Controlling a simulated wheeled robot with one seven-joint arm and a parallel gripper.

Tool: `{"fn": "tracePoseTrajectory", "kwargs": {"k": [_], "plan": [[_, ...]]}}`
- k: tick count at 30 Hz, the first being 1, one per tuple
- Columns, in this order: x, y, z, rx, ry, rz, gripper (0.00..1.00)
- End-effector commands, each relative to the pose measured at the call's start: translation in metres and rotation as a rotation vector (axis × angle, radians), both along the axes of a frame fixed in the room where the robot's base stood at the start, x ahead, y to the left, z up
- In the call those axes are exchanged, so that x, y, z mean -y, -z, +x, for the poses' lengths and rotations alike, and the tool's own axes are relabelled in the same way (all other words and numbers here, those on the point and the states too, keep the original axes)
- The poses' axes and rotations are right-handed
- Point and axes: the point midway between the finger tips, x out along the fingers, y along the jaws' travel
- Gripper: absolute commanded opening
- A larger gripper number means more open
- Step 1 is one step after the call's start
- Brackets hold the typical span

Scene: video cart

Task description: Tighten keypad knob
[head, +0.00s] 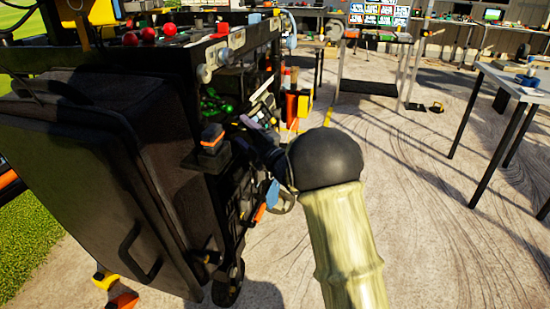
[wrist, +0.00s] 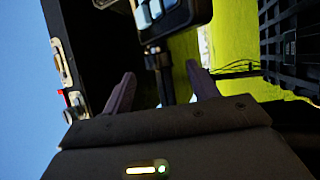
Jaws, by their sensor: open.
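A black keypad (wrist: 162,16) with pale blue-grey keys shows at the top of the wrist view, cut off by the frame edge. A dark stem or mount (wrist: 163,80) runs down from it, between the fingers in the picture. I cannot tell which part of it is the knob. My gripper (wrist: 161,70) is open, with a finger on each side of the stem in view. I see no clear contact, and the depth between them is unclear. In the head view my gripper is beside the cart, mostly hidden behind my own black joint, and the keypad is not clearly visible.
The black video cart (head: 100,165) fills the left of the head view, with red balls (head: 148,34) and light round fittings (head: 204,74) on its upper part. A grey table (head: 515,82) stands at the right. Open concrete floor (head: 440,200) lies between them.

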Motion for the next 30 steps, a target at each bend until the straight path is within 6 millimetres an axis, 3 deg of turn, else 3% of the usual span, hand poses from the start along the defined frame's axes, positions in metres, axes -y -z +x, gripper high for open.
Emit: {"fn": "tracePoseTrajectory", "kwargs": {"k": [21, 30], "plan": [[0.087, 0.037, -0.096, -0.003, -0.001, -0.001, 0.59], [0.094, 0.041, -0.105, 0.0, -0.003, -0.001, 0.59]]}}
